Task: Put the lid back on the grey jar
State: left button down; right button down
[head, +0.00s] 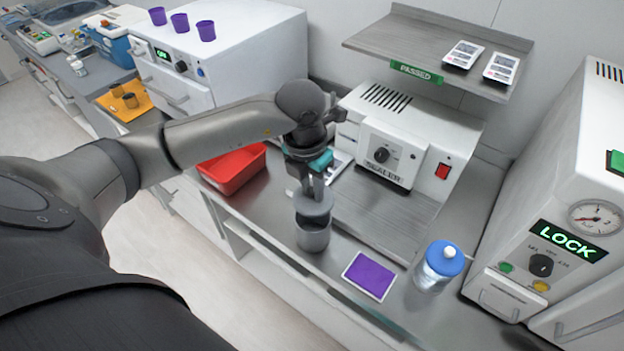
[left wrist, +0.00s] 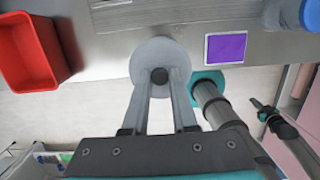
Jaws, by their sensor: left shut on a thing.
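The grey jar (head: 313,238) stands on the steel counter near its front edge, in the head view. My left gripper (head: 316,188) points down over it and is shut on the knob of the round grey lid (head: 314,206). The lid is held about level just above the jar's mouth, and a dark strip of the opening shows under its near edge. In the left wrist view, my left gripper (left wrist: 159,80) has its fingertips on the dark knob in the middle of the lid (left wrist: 158,53). The lid hides the jar there. My right gripper is not in view.
A red tray (head: 232,170) lies left of the jar, and a purple pad (head: 369,275) lies to its right. A blue-capped bottle (head: 438,265) stands further right. The sealer (head: 405,140) is behind, under a shelf (head: 430,50). Bare counter surrounds the jar.

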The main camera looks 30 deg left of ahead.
pick_arm(q)
jog(key=shift+f+b, duration=2.45)
jog(key=shift+f, duration=0.8)
jog(key=shift+f+b, duration=0.15)
jog(key=shift+b, duration=0.35)
jog(key=shift+c, duration=0.7)
grip_release()
jog(key=shift+r+p, duration=2.55)
jog(key=shift+r, duration=1)
grip_shut()
